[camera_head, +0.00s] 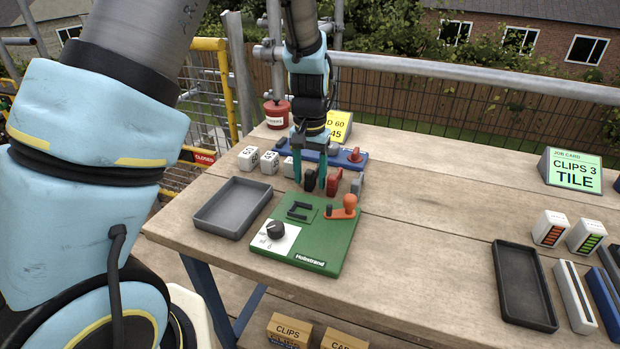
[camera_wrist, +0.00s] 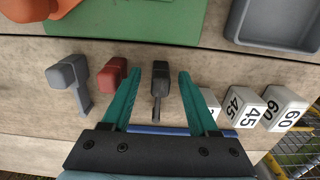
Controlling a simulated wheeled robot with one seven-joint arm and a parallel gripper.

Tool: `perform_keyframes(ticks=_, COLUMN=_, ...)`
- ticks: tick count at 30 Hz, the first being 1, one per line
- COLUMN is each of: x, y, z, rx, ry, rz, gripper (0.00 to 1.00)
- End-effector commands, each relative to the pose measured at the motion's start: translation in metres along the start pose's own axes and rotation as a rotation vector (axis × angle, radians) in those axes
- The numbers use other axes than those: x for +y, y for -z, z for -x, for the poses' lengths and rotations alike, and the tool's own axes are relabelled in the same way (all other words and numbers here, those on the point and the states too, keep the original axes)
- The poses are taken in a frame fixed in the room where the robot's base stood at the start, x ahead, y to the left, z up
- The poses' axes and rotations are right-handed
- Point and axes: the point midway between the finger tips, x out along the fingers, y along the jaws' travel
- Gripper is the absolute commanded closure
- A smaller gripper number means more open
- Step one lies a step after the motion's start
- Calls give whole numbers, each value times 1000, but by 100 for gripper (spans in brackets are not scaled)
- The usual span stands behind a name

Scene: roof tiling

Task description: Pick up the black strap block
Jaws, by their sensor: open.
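The black strap block (camera_head: 310,180) stands on the wooden table just behind the green board. In the wrist view the black strap block (camera_wrist: 160,78) has a wide head and a thin tail toward my gripper. My gripper (camera_wrist: 158,74) is open, with one teal finger on each side of the block and a visible gap on both sides. In the head view my gripper (camera_head: 309,183) points down at the block, its fingers partly covering the surroundings. I cannot tell whether the fingers touch the table.
A red block (camera_wrist: 112,75) and a grey block (camera_wrist: 68,75) stand close on one side. White numbered cubes (camera_wrist: 240,104) stand on the other. The green board (camera_head: 335,240) with a dial and orange handle lies in front, beside a grey tray (camera_head: 233,207). A blue rack (camera_head: 350,162) lies behind.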

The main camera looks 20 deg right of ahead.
Motion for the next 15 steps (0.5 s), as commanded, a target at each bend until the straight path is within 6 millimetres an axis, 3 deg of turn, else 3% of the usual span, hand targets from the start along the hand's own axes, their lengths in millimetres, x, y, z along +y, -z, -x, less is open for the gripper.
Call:
perform_keyframes(ticks=5, x=0, y=0, z=0, rx=1, ry=0, rz=0, gripper=40)
perform_keyframes(ticks=15, x=0, y=0, z=0, rx=1, ry=0, rz=0, gripper=77)
